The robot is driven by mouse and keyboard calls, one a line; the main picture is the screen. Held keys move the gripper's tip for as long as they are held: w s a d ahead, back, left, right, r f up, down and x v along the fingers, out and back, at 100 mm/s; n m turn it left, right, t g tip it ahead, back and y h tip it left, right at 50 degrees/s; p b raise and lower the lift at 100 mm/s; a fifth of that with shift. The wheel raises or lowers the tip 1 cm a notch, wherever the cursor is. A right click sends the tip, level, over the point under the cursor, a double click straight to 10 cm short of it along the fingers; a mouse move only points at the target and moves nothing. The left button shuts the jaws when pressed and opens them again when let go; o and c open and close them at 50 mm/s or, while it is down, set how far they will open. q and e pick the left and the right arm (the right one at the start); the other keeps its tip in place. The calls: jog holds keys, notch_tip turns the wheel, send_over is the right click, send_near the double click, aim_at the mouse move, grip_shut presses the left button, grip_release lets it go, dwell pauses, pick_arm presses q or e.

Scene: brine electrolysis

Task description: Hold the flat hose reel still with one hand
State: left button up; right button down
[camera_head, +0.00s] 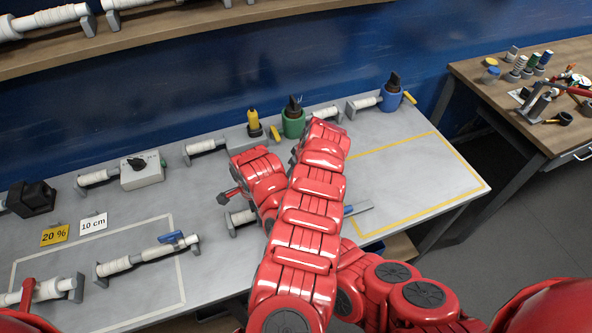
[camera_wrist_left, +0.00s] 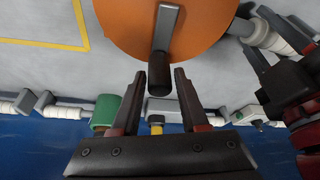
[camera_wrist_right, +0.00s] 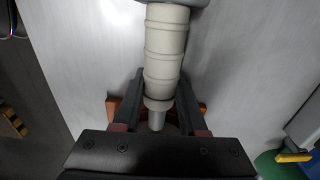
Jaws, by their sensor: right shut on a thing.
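The hose reel is a pale, ridged roll (camera_wrist_right: 166,45) on a grey shaft (camera_wrist_right: 157,120) in the right wrist view. My right gripper (camera_wrist_right: 161,85) is shut on it, one finger along each side. An orange disc (camera_wrist_left: 165,20) with a grey crank arm and black knob (camera_wrist_left: 158,72) fills the top of the left wrist view. My left gripper (camera_wrist_left: 160,85) is open, its fingers on either side of the knob with gaps showing. In the head view my arms hide most of the reel; a pale end of it (camera_head: 241,217) shows at their left.
Other pale rolls on brackets stand around, one with a blue lever (camera_head: 171,237). A green container (camera_head: 293,122) and a blue one (camera_head: 391,98) stand at the bench's back. The yellow-outlined area (camera_head: 415,180) is clear. A wooden table (camera_head: 480,75) holds small tools.

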pick_arm(q)
grip_shut()
jog(key=shift+d, duration=0.1)
jog(key=shift+w+d+m+t+h, duration=0.15)
jog(key=shift+d+m+h, duration=0.25)
jog(key=shift+m, duration=0.6)
jog(key=shift+s+d+m+t+h, duration=0.1)
jog(key=shift+d+m+h, duration=0.3)
jog(key=shift+m, duration=0.6)
jog(key=shift+w+d+m+t+h, duration=0.15)
jog(key=shift+d+m+h, duration=0.25)
jog(key=shift+m, duration=0.6)
jog(key=shift+s+d, duration=0.1)
jog(key=shift+o, duration=2)
grip_release()
